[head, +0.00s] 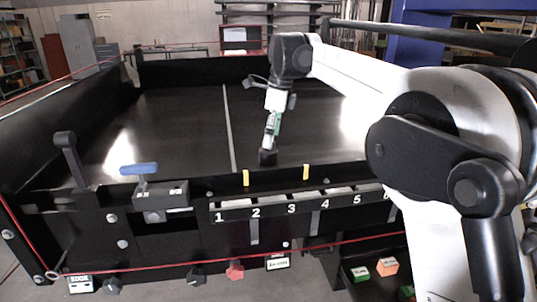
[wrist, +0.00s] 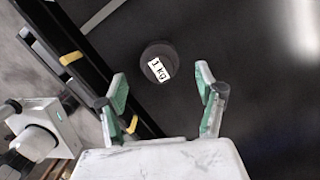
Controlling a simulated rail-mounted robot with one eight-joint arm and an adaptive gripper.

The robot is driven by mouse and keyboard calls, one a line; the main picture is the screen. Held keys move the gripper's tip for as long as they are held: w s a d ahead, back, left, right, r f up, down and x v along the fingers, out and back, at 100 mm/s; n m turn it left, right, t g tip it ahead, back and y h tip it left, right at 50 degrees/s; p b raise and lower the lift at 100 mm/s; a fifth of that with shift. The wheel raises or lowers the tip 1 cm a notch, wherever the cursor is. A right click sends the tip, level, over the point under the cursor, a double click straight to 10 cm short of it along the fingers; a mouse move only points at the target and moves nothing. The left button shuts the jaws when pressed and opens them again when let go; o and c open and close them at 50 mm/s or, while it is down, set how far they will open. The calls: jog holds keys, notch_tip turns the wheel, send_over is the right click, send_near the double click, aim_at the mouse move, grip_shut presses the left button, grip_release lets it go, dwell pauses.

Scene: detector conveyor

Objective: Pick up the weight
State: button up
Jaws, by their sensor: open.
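The weight is a small dark cylinder with a white "1 kg" label (wrist: 158,62). In the head view the weight (head: 267,158) stands on the black conveyor surface (head: 180,115), close to its front edge. My gripper (head: 270,143) is just above the weight in the head view, pointing down. In the wrist view my gripper (wrist: 161,84) is open, with green-padded fingers apart and nothing between them. The weight shows just past the fingertips, roughly centred between them. I cannot tell the exact height gap.
A front rail with yellow tabs (head: 246,178) and numbered slots (head: 290,202) runs close by the weight. A grey line (head: 228,130) crosses the belt. The belt behind the weight is clear.

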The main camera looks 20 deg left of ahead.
aim_at(267, 153)
jog(key=shift+s+a+f+p, duration=0.15)
jog(key=shift+a+f, duration=0.1)
jog(key=shift+f, duration=0.75)
jog(key=shift+w+a+f+p, duration=0.1)
jog(key=shift+a+f+p, duration=0.1)
jog(key=shift+f, duration=0.85)
jog(key=shift+s+a+f+p, duration=0.1)
jog(key=shift+a+f, duration=0.15)
jog(key=shift+f, duration=0.75)
jog(key=shift+c, duration=0.5)
grip_shut()
